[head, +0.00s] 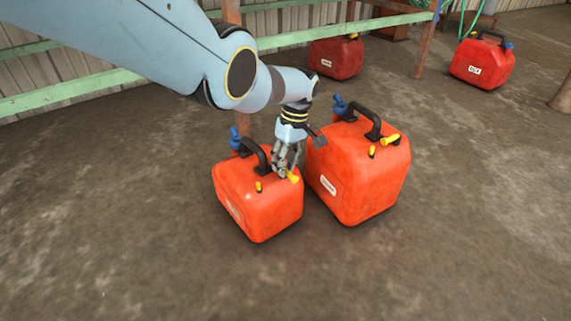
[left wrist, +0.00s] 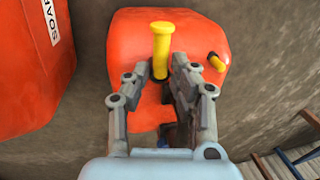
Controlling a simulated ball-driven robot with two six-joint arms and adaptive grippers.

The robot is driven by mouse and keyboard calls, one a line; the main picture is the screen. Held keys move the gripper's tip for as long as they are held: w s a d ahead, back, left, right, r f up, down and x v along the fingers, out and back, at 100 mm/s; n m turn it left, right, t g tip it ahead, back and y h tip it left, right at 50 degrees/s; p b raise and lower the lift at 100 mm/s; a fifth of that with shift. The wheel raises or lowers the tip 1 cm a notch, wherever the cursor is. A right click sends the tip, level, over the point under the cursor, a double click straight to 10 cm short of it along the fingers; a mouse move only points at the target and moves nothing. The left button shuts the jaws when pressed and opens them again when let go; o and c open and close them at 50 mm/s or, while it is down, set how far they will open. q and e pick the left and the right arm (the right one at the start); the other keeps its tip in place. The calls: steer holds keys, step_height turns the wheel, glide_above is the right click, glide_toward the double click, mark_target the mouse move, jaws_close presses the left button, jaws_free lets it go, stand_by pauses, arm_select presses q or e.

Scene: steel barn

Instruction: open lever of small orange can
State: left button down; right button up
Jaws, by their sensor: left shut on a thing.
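The small orange can (head: 270,216) stands upright on the ground, with a black handle (head: 256,152), a blue cap (head: 235,138) and a small yellow knob (head: 258,186) on top. Its yellow lever (head: 293,175) sticks up in the left wrist view (left wrist: 162,38), above the can's orange top (left wrist: 195,32). My left gripper (head: 284,172) points down at the can's top, its fingers (left wrist: 158,84) shut on the lever's lower part. The fingers hide the lever's base. My right gripper is not in view.
A larger orange can (head: 372,186) stands close on the right; its labelled side shows in the left wrist view (left wrist: 25,75). Two more orange cans (head: 336,60) (head: 480,64) stand farther back, near a green rail (head: 345,28). The ground in front is clear.

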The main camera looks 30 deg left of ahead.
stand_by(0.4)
arm_select(q)
steer(key=c, duration=1.3)
jaws_free()
steer(key=r, duration=0.4)
steer(key=w+r, duration=0.1)
steer(key=r, duration=0.2)
steer(key=w+r, duration=0.1)
steer(key=r, duration=0.3)
steer(key=shift+w+d+r, duration=0.15)
steer(key=shift+d+r, duration=0.15)
steer(key=shift+r, duration=0.05)
